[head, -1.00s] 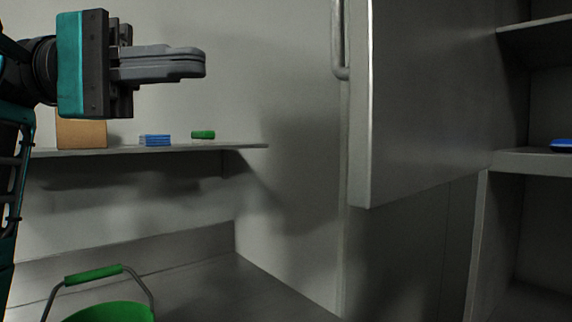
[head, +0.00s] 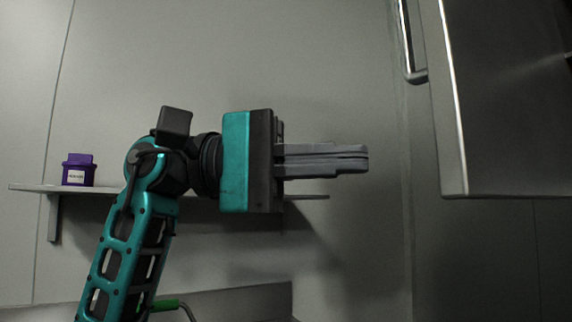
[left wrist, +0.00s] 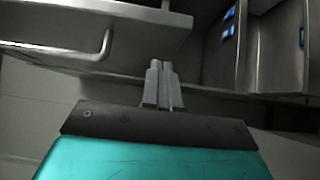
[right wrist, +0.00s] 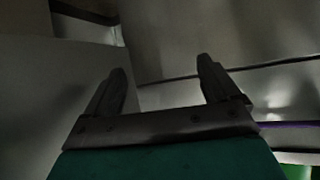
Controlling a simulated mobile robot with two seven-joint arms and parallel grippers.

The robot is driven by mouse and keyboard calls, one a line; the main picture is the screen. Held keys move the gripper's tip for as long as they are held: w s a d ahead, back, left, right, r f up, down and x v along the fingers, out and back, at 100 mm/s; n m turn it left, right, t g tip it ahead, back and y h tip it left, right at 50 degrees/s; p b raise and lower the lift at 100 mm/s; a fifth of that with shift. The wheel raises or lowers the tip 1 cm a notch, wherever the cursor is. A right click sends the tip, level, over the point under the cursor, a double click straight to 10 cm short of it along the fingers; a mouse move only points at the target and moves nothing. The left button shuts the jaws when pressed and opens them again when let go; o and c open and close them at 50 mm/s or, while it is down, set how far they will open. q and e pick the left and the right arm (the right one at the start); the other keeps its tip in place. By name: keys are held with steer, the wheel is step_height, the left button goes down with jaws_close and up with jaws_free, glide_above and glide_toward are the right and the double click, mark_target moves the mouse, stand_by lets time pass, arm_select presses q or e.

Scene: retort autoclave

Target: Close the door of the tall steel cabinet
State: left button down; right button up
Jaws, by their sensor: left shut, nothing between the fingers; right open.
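The steel cabinet door (head: 505,100) stands open at the right of the head view, with a bar handle (head: 409,45) on its left face. The door also shows at the upper left of the left wrist view (left wrist: 140,25), with its handle (left wrist: 100,45). The cabinet's open inside (left wrist: 265,45) with blue items shows at the right there. My left gripper (head: 366,159) is shut and empty, pointing right, left of the door and apart from it. My right gripper (right wrist: 160,80) is open with nothing between its fingers; it is out of the head view.
A wall shelf (head: 25,187) behind my left arm carries a purple labelled container (head: 78,170). A green handle (head: 165,304), partly hidden, shows low behind the arm. There is free room between my left fingertips and the door.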

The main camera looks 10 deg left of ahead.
mark_target(443, 151)
arm_select(q)
steer(key=shift+s+d, duration=0.8)
steer(key=shift+d, duration=0.3)
steer(key=shift+s+d, duration=0.8)
steer(key=shift+d, duration=0.25)
steer(key=shift+s+b, duration=0.1)
steer(key=shift+b, duration=0.2)
